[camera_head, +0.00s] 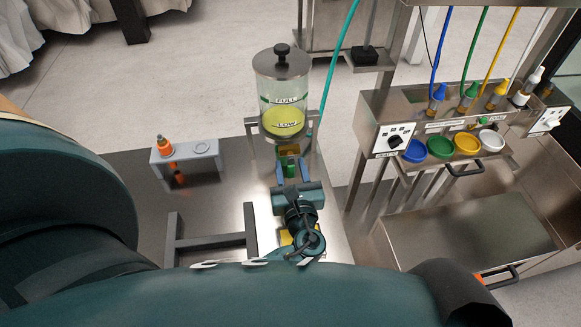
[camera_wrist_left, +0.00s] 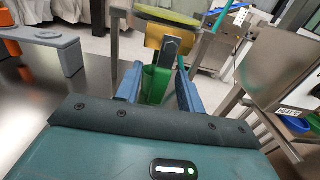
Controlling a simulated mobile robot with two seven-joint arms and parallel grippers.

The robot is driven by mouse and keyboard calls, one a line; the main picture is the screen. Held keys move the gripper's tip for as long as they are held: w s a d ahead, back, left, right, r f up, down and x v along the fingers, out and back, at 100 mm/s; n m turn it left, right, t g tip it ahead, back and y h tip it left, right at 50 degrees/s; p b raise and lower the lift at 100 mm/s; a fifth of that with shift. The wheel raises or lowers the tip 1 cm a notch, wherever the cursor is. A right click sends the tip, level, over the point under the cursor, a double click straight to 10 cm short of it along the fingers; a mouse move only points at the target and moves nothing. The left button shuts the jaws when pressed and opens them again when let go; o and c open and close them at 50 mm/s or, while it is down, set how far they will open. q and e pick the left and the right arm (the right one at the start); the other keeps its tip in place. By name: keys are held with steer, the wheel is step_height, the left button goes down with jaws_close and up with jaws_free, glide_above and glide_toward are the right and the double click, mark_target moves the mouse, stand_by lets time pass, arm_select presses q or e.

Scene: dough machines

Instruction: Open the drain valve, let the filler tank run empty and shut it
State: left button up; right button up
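The filler tank (camera_head: 283,90) is a clear cylinder with a metal lid and black knob. It holds yellow liquid (camera_head: 284,121), apparently between the FULL and LOW marks. Below it is the brass drain valve (camera_head: 289,150), which also shows in the left wrist view (camera_wrist_left: 154,40), with a grey lever (camera_wrist_left: 171,47) and a green grip (camera_wrist_left: 155,85). My left gripper (camera_head: 291,169) has its blue fingers on either side of the green grip. In the left wrist view, the fingers (camera_wrist_left: 158,80) stand apart with narrow gaps beside the grip. My right gripper is not in view.
A grey holder (camera_head: 186,156) with an orange-capped bottle (camera_head: 164,146) stands left on the metal table (camera_head: 210,215). A dark frame (camera_head: 212,241) lies nearer. A teal hose (camera_head: 340,55) runs beside the tank. A dispenser with colored cups (camera_head: 440,148) stands right.

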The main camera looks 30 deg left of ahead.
arm_select(q)
jaws_close()
stand_by(0.3)
steer(key=shift+a, duration=0.1)
